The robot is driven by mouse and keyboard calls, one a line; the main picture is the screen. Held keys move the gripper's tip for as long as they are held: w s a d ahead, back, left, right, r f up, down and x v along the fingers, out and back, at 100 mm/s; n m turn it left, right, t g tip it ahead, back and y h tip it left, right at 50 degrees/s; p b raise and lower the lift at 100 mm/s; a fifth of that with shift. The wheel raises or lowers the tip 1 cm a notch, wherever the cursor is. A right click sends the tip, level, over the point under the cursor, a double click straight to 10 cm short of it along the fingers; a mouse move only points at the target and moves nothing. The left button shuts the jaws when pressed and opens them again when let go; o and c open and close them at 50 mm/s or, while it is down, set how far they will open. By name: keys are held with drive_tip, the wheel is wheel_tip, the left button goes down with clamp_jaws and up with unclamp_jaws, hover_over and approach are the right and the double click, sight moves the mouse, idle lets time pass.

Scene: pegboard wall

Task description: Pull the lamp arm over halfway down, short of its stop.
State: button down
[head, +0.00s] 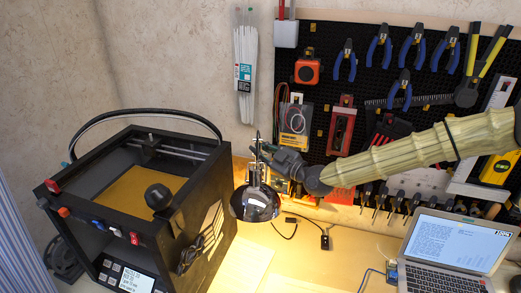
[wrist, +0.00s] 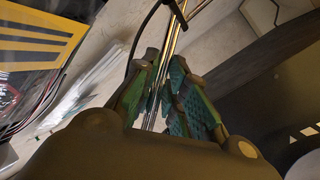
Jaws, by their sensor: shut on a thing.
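The lamp has a shiny dark dome shade (head: 256,203) that hangs low beside the black printer, with warm light falling on the desk below it. The lamp arm (head: 257,150) rises above the shade as a thin upright piece. My gripper (head: 265,160) reaches in from the right at the lamp arm, just above the shade. In the wrist view my gripper (wrist: 158,95) has its green-padded fingers closed around thin metal rods of the lamp arm (wrist: 172,45). A black cable runs close to the rods there.
A black 3D printer (head: 120,210) stands left of the lamp. A pegboard (head: 370,80) with pliers and other tools is behind my arm. A laptop (head: 450,255) sits at the right on the desk (head: 310,268), whose front middle looks mostly clear.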

drive_tip(key=shift+w+d+r, duration=0.15)
drive_tip(key=shift+w, duration=0.05)
drive_tip(key=shift+b, duration=0.65)
drive_tip(key=n+b, duration=0.1)
drive_tip(key=b, duration=0.2)
drive_tip(key=f+n+t+y+b, duration=0.1)
drive_tip(key=b, duration=0.2)
drive_tip(key=s+n+y+b, duration=0.1)
drive_tip(key=b, duration=0.2)
drive_tip(key=shift+s+f+b, duration=0.1)
drive_tip(key=shift+f+b, duration=0.25)
drive_tip(key=shift+b, duration=0.05)
drive_tip(key=shift+r+t, duration=0.1)
drive_tip(key=shift+t, duration=0.2)
drive_tip(key=shift+d, duration=0.1)
drive_tip(key=c, duration=1.6)
unclamp_jaws()
drive_tip(key=shift+d, duration=0.1)
drive_tip(key=shift+c, duration=0.2)
drive_tip(key=shift+s+a+f, duration=0.15)
drive_tip(key=shift+a+f, duration=0.05)
drive_tip(key=shift+a, duration=0.05)
